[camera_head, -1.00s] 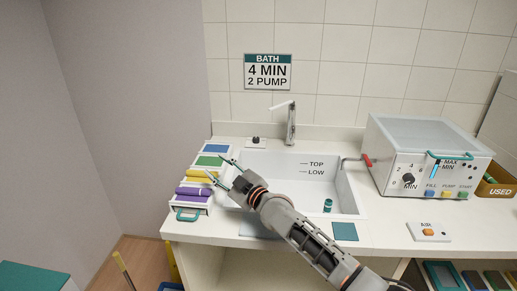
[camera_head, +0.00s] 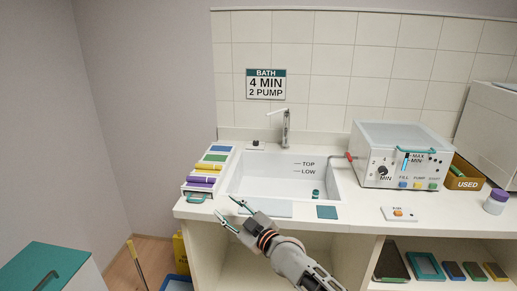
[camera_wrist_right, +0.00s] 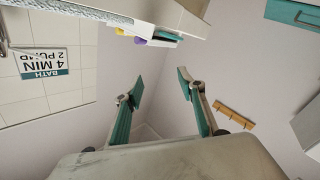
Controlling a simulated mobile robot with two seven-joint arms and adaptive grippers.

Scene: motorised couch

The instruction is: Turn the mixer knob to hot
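A small black knob on a white base (camera_head: 256,144) stands at the back of the counter, left of the faucet (camera_head: 286,128); it looks like the mixer knob. Its hot and cold marks are too small to read. The white sink (camera_head: 232,184) lies in front of them. My right gripper (camera_head: 223,205) is near the counter's front left edge, well short of the knob. Its two fingers are apart and empty, which also shows in the right wrist view (camera_wrist_right: 160,78). The knob does not show in that view. My left gripper is not in view.
Colored packs in a white rack (camera_head: 198,194) stand left of the sink. A control box with dials (camera_head: 400,155) stands to the right, with a red-handled hose (camera_head: 349,157) beside it. A teal pad (camera_head: 327,212) lies at the counter front. A teal-topped cabinet (camera_head: 42,268) is at lower left.

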